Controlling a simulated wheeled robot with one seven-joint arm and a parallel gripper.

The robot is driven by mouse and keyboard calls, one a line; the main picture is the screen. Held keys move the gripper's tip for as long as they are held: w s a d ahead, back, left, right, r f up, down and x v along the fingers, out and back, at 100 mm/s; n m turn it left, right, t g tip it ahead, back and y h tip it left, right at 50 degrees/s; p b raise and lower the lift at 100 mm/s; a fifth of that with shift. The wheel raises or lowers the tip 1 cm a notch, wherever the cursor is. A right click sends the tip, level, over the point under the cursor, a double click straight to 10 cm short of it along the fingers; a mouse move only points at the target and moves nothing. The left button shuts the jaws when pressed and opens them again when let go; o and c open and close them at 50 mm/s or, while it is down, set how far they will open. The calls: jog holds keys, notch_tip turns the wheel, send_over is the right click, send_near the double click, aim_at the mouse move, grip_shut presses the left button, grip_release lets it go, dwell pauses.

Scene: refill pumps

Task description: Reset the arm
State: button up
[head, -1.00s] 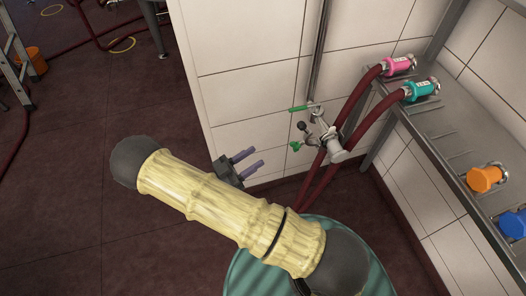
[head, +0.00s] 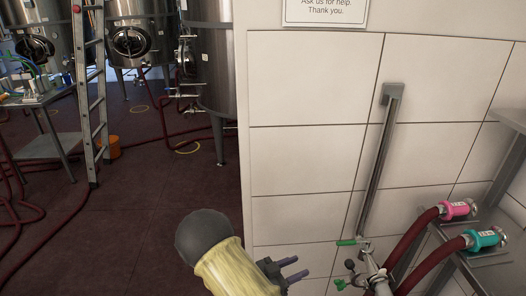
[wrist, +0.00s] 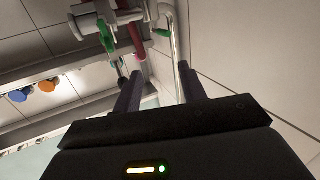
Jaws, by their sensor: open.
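My gripper (head: 299,267) is at the bottom of the head view, in front of the white tiled wall and left of the pipe valve (head: 370,265) with its green handles. Its two dark purple fingers are spread apart with nothing between them. In the wrist view my gripper (wrist: 160,88) also shows open and empty. The green-handled valve (wrist: 106,33) appears beyond the fingers there, apart from them. Part of my pale yellow arm link fills the lower middle of the head view; the rest of the arm is cut off.
Dark red hoses with a pink coupling (head: 458,209) and a teal coupling (head: 484,239) lie on the metal rack at right.

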jog(key=w+r+n+y, duration=0.5)
jog(key=w+y, duration=0.1)
jog(key=y, duration=0.6)
jog(key=s+d+r+n+g+y, duration=0.1)
jog(key=s+d+r+n+g, duration=0.15)
jog(key=s, duration=0.45)
jog(key=s+d+r+n+g+y, duration=0.1)
jog(key=s+d+r+n, duration=0.15)
jog(key=s, duration=0.35)
jog(key=s+d+r+n+g+y, duration=0.1)
jog(key=s+r+n+g, duration=0.1)
jog(key=s+r, duration=0.35)
jog(key=w+p+v, duration=0.1)
jog(key=p+v, duration=1)
jog(key=p, duration=0.2)
jog(key=shift+r+p, duration=0.15)
jog(key=shift+p, duration=0.2)
jog(key=shift+c, duration=0.5)
